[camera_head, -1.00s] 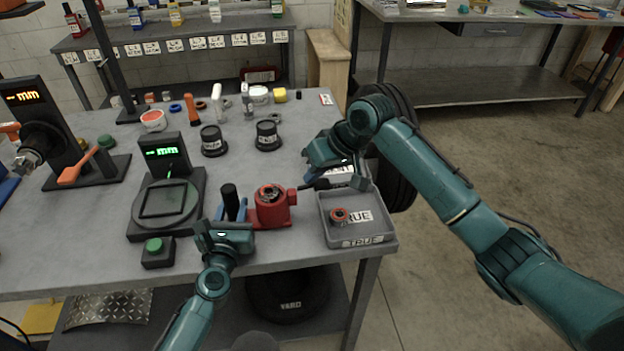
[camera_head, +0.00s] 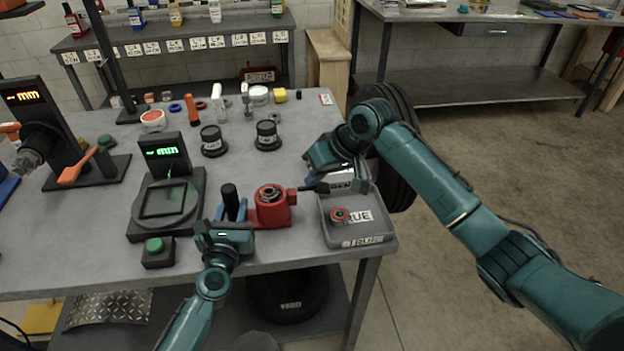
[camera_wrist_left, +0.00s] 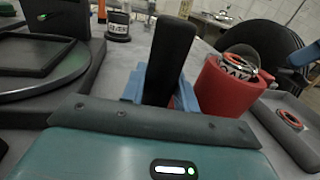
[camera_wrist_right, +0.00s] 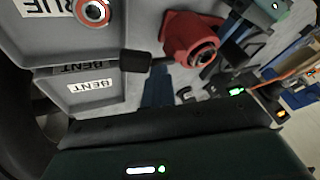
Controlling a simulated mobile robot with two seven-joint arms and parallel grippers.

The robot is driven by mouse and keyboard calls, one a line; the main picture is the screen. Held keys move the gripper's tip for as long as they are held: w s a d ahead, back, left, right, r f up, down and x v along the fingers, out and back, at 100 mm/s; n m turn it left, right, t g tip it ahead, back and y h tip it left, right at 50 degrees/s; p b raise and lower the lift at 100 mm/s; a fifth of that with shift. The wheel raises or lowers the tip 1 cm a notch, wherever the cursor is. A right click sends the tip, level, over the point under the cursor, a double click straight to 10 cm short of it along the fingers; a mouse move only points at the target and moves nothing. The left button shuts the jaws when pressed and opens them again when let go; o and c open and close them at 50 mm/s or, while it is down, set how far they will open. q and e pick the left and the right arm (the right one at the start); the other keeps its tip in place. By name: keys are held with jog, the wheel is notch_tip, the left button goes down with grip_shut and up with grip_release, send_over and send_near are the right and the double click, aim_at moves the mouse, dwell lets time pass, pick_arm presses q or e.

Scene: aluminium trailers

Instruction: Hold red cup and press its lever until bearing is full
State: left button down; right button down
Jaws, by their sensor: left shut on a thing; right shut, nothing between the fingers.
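The red cup (camera_head: 271,207) stands on the grey table near its front edge, with a metal ring part in its top. Its black upright handle (camera_wrist_left: 170,58) is on the left side. My left gripper (camera_head: 236,208) is shut on this handle, its blue fingers around it. The lever (camera_wrist_right: 135,62) sticks out of the cup's right side with a black knob. My right gripper (camera_wrist_right: 157,88) is shut and empty, with its fingertips close beside the knob. I cannot tell whether they touch it. In the head view the right gripper body (camera_head: 330,155) is over the lever's end.
A grey tray (camera_head: 335,232) labelled TRUE, holding a reddish ring, is right of the cup, with a BENT tray (camera_head: 362,186) behind it. A gauge stand (camera_head: 195,215) and green button (camera_head: 155,246) are to the left. Two black capped pots (camera_head: 267,136) stand behind.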

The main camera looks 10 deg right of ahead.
jog(key=shift+f, duration=0.1)
jog(key=shift+a+r, duration=0.2)
jog(key=shift+r, duration=0.5)
jog(key=shift+a+r, duration=0.15)
jog(key=shift+r, duration=0.55)
jog(key=shift+a+r, duration=0.25)
jog(key=shift+r, duration=0.55)
jog(key=shift+a+r, duration=0.25)
jog(key=shift+r, duration=0.55)
jog(key=shift+a+r, duration=0.25)
jog(key=shift+r, duration=0.55)
dwell(0.5)
jog(key=r, duration=0.2)
jog(key=a+r, duration=0.1)
jog(key=shift+r, duration=0.4)
jog(key=shift+f, duration=0.1)
send_over(305, 189)
jog(key=d, duration=0.1)
jog(key=shift+d+f, duration=0.2)
jog(key=shift+f, duration=3.95)
